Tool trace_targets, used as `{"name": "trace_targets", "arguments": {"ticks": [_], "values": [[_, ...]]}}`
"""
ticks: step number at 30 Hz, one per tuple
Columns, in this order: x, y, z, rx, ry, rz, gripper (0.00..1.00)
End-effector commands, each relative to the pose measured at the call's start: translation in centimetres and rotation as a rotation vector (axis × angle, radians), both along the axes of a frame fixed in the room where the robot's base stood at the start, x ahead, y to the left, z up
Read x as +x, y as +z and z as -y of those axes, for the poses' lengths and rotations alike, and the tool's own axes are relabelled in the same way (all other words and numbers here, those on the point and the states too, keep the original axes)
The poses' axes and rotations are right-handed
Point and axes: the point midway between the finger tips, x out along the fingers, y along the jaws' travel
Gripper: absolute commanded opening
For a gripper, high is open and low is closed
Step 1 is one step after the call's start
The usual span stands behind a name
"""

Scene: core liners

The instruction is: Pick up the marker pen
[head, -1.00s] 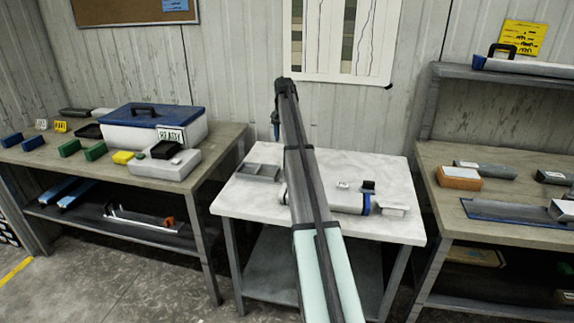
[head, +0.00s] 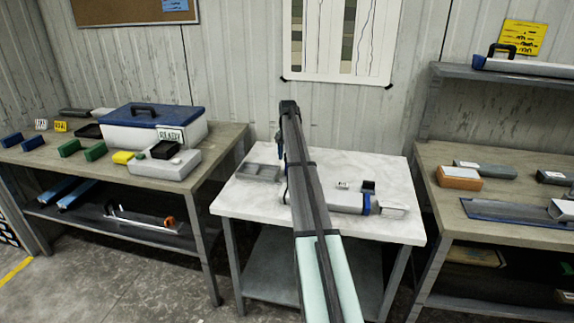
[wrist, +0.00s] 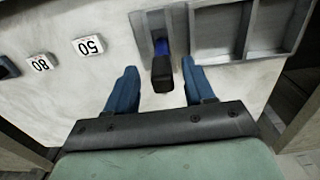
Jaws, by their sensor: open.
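The marker pen (wrist: 161,71) appears in the wrist view as a blue and black stick, its black end towards my gripper. Its blue part lies against a narrow section of the grey tray (wrist: 221,31). My gripper (wrist: 158,68) is open, with one blue finger on either side of the pen and a gap at each side. I cannot tell the height of the fingers over the pen. In the head view the tray (head: 258,172) is at the left of the white table, and I cannot make out the pen there.
The white table (head: 375,220) also bears a long grey tube with blue bands (head: 348,203) and a small black block (head: 368,186). Number tags "50" (wrist: 89,45) and "80" (wrist: 40,63) lie left of the pen in the wrist view. Cluttered benches stand on both sides.

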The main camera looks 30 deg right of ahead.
Motion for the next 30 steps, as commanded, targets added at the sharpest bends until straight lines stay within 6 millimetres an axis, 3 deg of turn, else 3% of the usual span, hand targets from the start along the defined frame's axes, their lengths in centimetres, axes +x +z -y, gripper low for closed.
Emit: {"name": "trace_targets", "arguments": {"ticks": [10, 18, 30], "values": [[0.2, -4.2, -0.2, 0.000, 0.000, 0.000, 0.53], [0.2, -4.6, -0.2, -0.001, 0.000, 0.001, 0.53], [0.2, -4.6, -0.2, 0.000, 0.000, 0.000, 0.16]]}}
